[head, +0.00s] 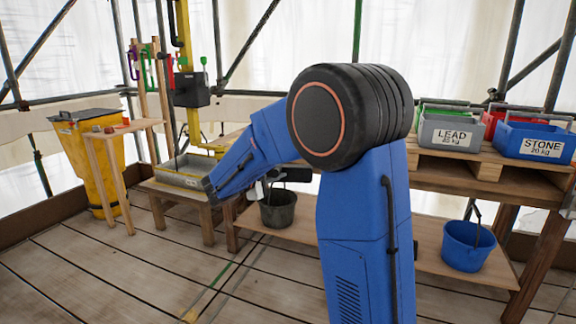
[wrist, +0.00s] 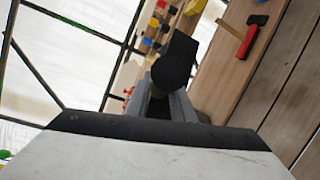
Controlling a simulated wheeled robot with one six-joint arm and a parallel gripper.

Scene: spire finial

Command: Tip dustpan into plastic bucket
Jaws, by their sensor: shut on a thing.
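My gripper (wrist: 172,105) shows in the wrist view with its grey fingers shut on a dark, blunt-ended piece, taken to be the dustpan (wrist: 175,64). Only part of that piece shows; its pan and any contents cannot be made out. In the head view my blue arm hides most of the gripper. A dark bucket (head: 278,209) with a raised handle stands on the low wooden shelf, below and behind my forearm. A blue bucket (head: 468,246) with its handle up stands on the right part of the same shelf. Which is the plastic bucket cannot be told.
A grey tray (head: 185,180) sits on a low bench at left. A yellow bin (head: 90,150) stands behind a small wooden stand. Crates marked LEAD (head: 450,134) and STONE (head: 536,142) stand on a pallet. A red-headed hammer (wrist: 250,35) lies on wood. The front floor is mostly clear.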

